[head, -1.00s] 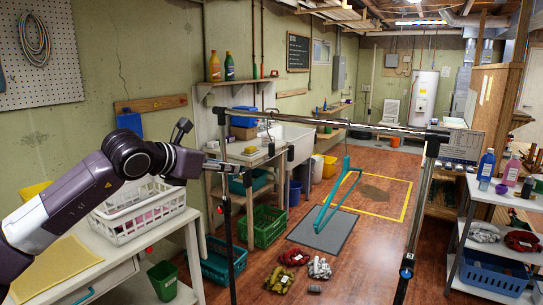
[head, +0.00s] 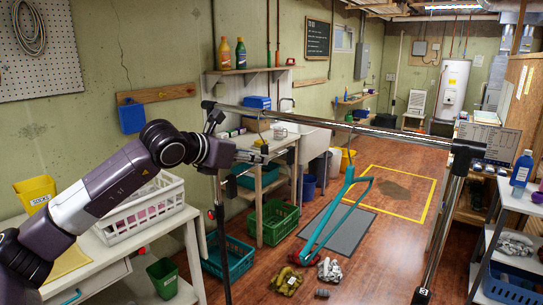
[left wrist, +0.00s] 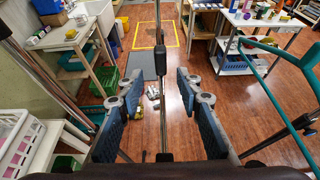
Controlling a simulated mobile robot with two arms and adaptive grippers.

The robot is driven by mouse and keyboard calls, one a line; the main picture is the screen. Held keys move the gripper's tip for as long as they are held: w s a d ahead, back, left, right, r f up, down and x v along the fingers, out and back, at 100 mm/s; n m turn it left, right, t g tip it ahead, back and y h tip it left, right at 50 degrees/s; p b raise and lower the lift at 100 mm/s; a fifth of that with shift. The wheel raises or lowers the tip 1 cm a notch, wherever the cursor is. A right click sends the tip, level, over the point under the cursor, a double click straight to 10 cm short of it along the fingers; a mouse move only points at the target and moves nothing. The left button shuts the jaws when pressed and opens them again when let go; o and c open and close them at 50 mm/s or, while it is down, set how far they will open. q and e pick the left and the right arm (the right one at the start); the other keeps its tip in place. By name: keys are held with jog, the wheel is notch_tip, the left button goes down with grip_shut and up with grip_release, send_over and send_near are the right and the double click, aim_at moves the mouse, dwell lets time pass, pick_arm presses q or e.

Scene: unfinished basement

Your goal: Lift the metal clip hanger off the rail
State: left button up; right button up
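The metal clip hanger (left wrist: 162,95) shows in the left wrist view as a thin, upright-looking metal bar with dark clips. In the head view only a small dark part of it (head: 264,149) shows below the rail (head: 345,127), by my left gripper. My left gripper (left wrist: 161,115) is open, with one finger on each side of the hanger's bar and a gap on both sides. It also shows in the head view (head: 262,155), below the rail's left part. The hanger's hook is hard to make out. My right gripper is not in view.
A teal hanger (head: 335,220) hangs farther right on the rail; it also shows at the right of the left wrist view (left wrist: 285,48). The rack's right post (head: 441,230) stands beyond it. A table with a white basket (head: 140,215) is at the left.

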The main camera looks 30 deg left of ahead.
pick_arm(q)
jog(key=shift+w+d+p, duration=0.1)
jog(key=shift+w+p, duration=0.45)
jog(key=shift+p, duration=0.25)
jog(key=p+x, duration=0.2)
jog(key=x, duration=0.2)
jog(key=shift+w+d, duration=0.1)
jog(key=shift+w, duration=0.15)
jog(key=shift+f, duration=0.15)
grip_shut()
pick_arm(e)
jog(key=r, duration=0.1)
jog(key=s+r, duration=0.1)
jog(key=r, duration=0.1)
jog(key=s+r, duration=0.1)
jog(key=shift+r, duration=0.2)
